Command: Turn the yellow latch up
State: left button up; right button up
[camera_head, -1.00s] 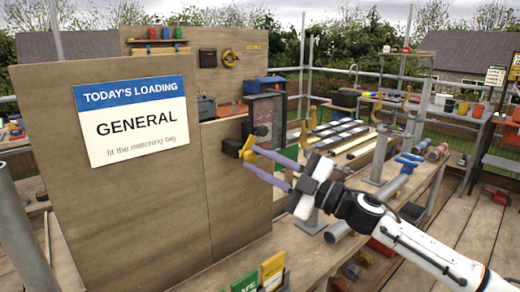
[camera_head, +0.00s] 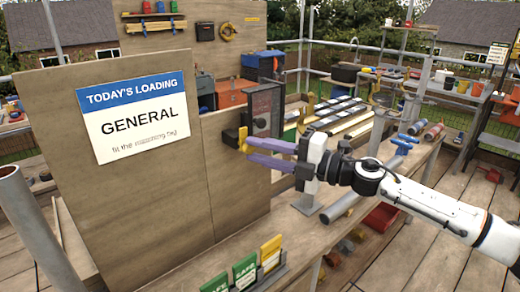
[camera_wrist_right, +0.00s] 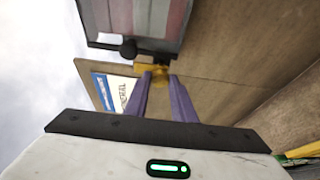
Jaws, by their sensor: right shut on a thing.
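The yellow latch (camera_head: 243,139) is on a dark block at the right edge of the plywood board, just left of a dark framed panel (camera_head: 264,110). My right gripper (camera_head: 250,149) reaches in from the right, its purple fingers nearly level, and is shut on the latch. In the right wrist view the latch (camera_wrist_right: 153,71) shows between and behind the fingertips (camera_wrist_right: 160,76), under the dark framed panel (camera_wrist_right: 135,20). The fingers hide part of the latch, so its exact angle is hard to read. My left gripper is not in view.
A sign reading GENERAL (camera_head: 133,110) is on the plywood board (camera_head: 150,195). Green and yellow tags (camera_head: 244,270) stand in a rack at the front. A bench (camera_head: 300,225) with a pipe and blue-handled clamp (camera_head: 404,143) lies below and right of my arm.

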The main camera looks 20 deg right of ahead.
dwell(0.4)
jog(key=o, duration=1)
jog(key=shift+d, duration=0.1)
jog(key=shift+b+v, duration=2.45)
jog(key=shift+v, duration=2.65)
